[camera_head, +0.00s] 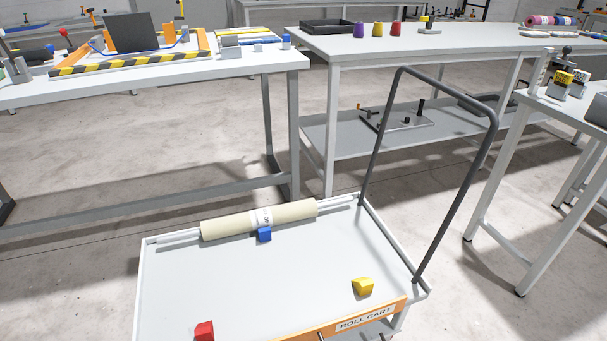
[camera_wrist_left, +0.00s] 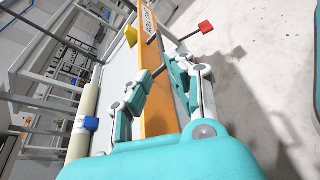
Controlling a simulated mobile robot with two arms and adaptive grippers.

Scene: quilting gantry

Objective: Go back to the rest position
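My left gripper (camera_wrist_left: 164,88) shows in the left wrist view. Its two teal and white fingers stand apart with nothing between them, and the cart's orange front panel (camera_wrist_left: 152,118) shows behind the gap. No arm or gripper of mine shows in the head view, and my right gripper is in neither view. The roll cart (camera_head: 215,285) stands low in the head view, with a label reading ROLL CART. A cream fabric roll (camera_head: 230,221) with a white band lies on a bar along its far side; it also shows in the left wrist view (camera_wrist_left: 79,128).
Blue (camera_head: 264,235), yellow (camera_head: 362,287) and red (camera_head: 204,331) blocks are on the cart. Its grey handle (camera_head: 376,145) rises at the right. White tables stand at the left (camera_head: 200,72), back (camera_head: 455,40) and right (camera_head: 560,108). Bare floor (camera_head: 90,165) lies left of the cart.

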